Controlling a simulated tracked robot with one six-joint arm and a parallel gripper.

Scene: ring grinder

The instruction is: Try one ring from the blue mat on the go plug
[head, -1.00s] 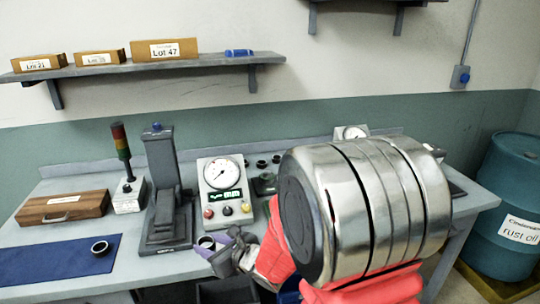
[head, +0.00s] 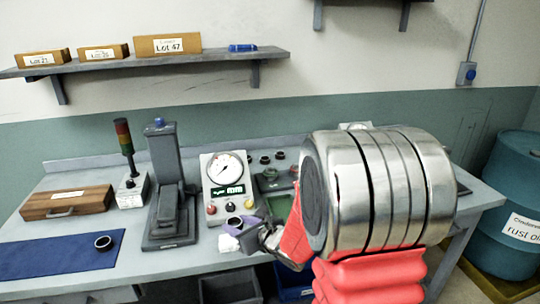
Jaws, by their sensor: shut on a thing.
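A blue mat (head: 50,258) lies at the bench's left front. One dark steel ring (head: 103,243) rests near its right end. My gripper (head: 238,231) is over the bench front, below the dial gauge unit, and is shut on a second ring (head: 228,243). Only a pale, small part of that ring shows at the fingertips, so its tilt is unclear. I cannot pick out the go plug for sure. Small dark round pieces (head: 265,160) and a dark block (head: 268,182) stand behind my gripper, right of the gauge unit.
The gauge unit (head: 226,184) with dial and buttons stands close behind my gripper. Left of it are a grey press-like stand (head: 168,190), a signal light (head: 128,150) and a wooden case (head: 66,203). A green tray (head: 280,207) lies to the right. Bins (head: 230,287) sit below the bench.

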